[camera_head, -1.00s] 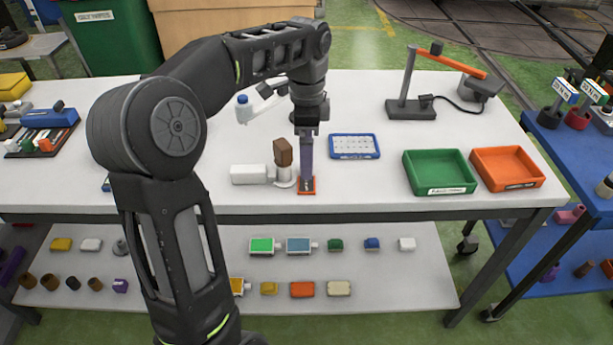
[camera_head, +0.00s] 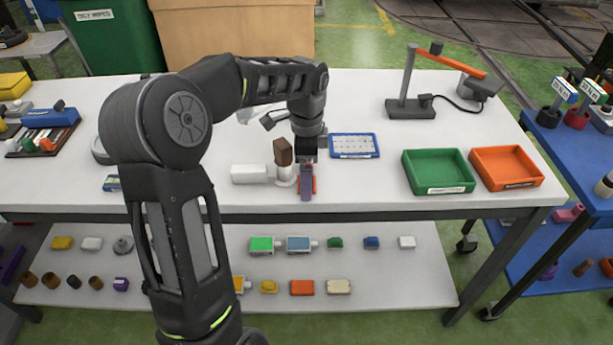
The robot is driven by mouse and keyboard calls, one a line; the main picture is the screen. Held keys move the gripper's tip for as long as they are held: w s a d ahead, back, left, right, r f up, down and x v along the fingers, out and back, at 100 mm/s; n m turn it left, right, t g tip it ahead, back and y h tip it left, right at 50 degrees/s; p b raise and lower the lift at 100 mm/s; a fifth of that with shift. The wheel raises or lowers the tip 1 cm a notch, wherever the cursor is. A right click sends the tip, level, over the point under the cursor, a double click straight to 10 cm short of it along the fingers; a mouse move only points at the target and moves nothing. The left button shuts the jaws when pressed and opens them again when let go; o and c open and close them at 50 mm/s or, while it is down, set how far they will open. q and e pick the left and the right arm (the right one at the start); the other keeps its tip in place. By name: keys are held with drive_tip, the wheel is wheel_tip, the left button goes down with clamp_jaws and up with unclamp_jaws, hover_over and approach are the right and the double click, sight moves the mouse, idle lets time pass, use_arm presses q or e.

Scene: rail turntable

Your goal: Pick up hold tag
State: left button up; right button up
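The orange hold tag (camera_head: 315,185) shows as a narrow orange strip at the front edge of the white table, just right of my gripper's fingers. The rest of it is hidden behind the fingers. My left gripper (camera_head: 306,188) points down at the tag, with its purple-grey fingers low at the table edge. I cannot tell whether they are open or shut on the tag. My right gripper is not in view.
A white block (camera_head: 249,174) and a brown-topped stamp (camera_head: 283,152) stand close left of the gripper. A blue-framed card (camera_head: 354,146) lies behind right. Green (camera_head: 438,172) and orange (camera_head: 507,168) trays sit farther right. Free table lies between.

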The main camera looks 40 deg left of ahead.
use_arm(q)
drive_tip(key=shift+c, duration=0.2)
idle(0.4)
drive_tip(key=c, duration=1.3)
drive_tip(key=shift+r, duration=0.1)
wheel_tip(320, 180, up, 16)
drive_tip(key=p, duration=0.7)
drive_tip(key=shift+r, duration=0.25)
drive_tip(key=shift+r+p, duration=0.7)
